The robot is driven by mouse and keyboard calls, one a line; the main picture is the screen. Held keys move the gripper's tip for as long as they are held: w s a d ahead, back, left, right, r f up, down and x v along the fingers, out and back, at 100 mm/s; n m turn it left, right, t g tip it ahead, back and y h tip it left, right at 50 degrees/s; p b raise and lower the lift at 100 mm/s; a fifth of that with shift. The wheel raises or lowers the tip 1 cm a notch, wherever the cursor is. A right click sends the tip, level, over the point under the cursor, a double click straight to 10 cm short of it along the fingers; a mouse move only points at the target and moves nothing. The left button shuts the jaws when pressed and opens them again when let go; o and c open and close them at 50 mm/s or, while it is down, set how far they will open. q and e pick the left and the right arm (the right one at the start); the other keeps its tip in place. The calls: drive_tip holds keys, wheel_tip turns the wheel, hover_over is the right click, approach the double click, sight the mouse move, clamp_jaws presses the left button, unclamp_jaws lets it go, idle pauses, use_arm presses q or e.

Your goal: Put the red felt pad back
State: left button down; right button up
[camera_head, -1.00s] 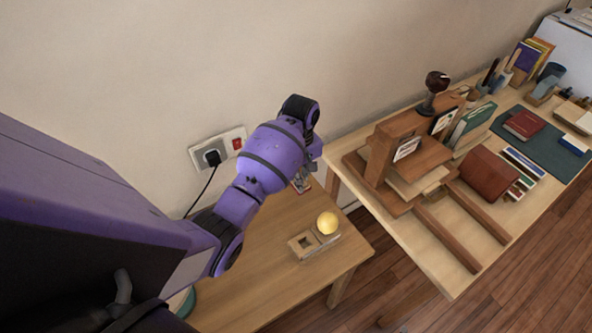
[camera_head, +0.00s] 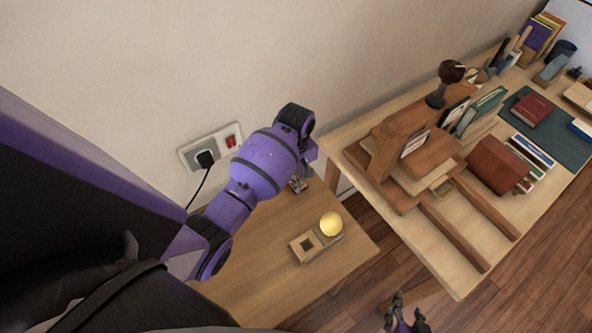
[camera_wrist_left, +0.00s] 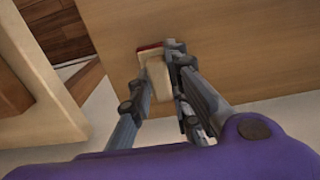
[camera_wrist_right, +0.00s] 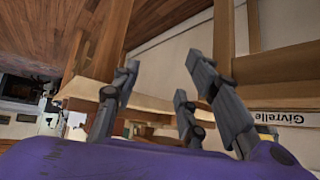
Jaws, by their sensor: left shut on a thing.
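The red felt pad (camera_wrist_left: 150,50) shows in the left wrist view as a red strip on the far edge of a pale block. My left gripper (camera_wrist_left: 160,62) is shut on this pad's pale body, over the wooden surface of the small table. In the head view my left gripper (camera_head: 298,185) is partly hidden by its purple wrist, and the pad cannot be made out clearly there.
The small table (camera_head: 265,285) bears a pale block with a square hole (camera_head: 305,246) and a yellow ball (camera_head: 331,223). The larger table (camera_head: 455,275) bears a wooden press-like frame (camera_head: 385,150), a brown book (camera_head: 497,165) and a green mat (camera_head: 560,145). A wall socket (camera_head: 205,155) has a plugged cable.

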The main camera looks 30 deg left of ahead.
use_arm(q)
drive_tip(key=shift+s+d+r, duration=0.1)
drive_tip(key=shift+s+d, duration=0.1)
drive_tip(key=shift+s, duration=0.15)
drive_tip(key=c, duration=2.1)
unclamp_jaws()
drive_tip(key=o, duration=0.5)
drive_tip(key=shift+f, duration=0.2)
drive_tip(key=shift+c, duration=0.2)
use_arm(e)
drive_tip(key=shift+s+d+f, duration=0.2)
drive_tip(key=shift+s+d, duration=0.4)
drive_tip(key=shift+d, duration=0.1)
drive_tip(key=shift+a, duration=0.1)
use_arm(q)
drive_tip(key=shift+r, duration=0.45)
wheel_tip(320, 180, up, 12)
drive_tip(key=shift+f, duration=0.25)
